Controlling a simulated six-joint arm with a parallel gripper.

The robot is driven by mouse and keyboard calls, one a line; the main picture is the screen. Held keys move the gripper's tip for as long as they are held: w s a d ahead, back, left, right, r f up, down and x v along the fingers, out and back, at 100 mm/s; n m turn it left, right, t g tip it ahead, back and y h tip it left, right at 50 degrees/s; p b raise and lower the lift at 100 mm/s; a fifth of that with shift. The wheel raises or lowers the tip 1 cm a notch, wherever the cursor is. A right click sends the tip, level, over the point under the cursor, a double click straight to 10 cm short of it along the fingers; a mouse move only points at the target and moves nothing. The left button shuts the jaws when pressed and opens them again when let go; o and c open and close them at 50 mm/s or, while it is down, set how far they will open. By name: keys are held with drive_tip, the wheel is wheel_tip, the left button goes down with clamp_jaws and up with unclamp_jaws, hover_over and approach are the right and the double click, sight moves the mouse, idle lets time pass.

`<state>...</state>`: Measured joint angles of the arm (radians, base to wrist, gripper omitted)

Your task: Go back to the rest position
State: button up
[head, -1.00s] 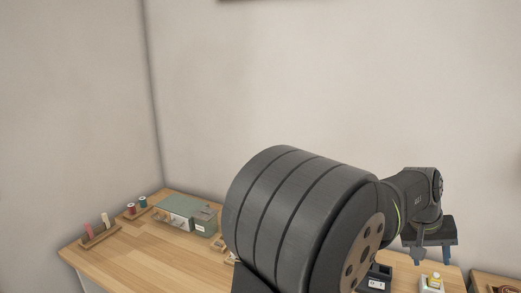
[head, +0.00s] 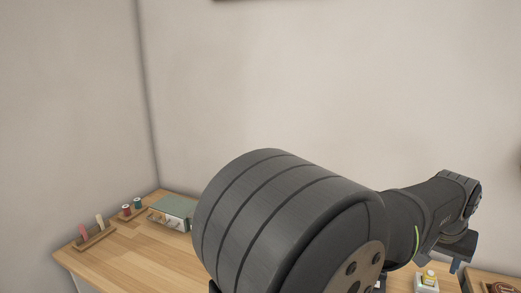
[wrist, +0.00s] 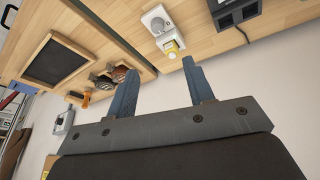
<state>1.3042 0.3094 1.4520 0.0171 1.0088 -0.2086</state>
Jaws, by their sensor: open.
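My gripper (wrist: 159,68) shows in the wrist view with its two blue-grey fingers spread apart and nothing between them. In the head view my gripper (head: 445,262) is at the lower right, partly hidden behind my arm. The fingers appear clear of the wooden tables. My large dark arm link covers the middle of the head view.
In the head view, a wooden table (head: 150,262) holds spool racks (head: 95,238) and a grey-green box (head: 175,212). A small white device with yellow (head: 428,281) is below my gripper. The wrist view shows a dark-surfaced framed tray (wrist: 55,62) and a black device (wrist: 235,12).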

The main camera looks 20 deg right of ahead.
drive_tip(key=shift+m, duration=0.5)
drive_tip(key=x, duration=1.8)
drive_tip(key=shift+s+d+r, duration=0.1)
drive_tip(key=shift+s+d, duration=0.1)
drive_tip(key=shift+w+d, duration=0.1)
drive_tip(key=shift+d, duration=0.05)
drive_tip(key=shift+m+g, duration=0.6)
drive_tip(key=shift+m, duration=1.5)
drive_tip(key=shift+m+h, duration=0.3)
drive_tip(key=shift+n, duration=0.4)
drive_tip(key=shift+n+t, duration=0.8)
drive_tip(key=shift+n, duration=1.1)
drive_tip(key=shift+v, duration=2.45)
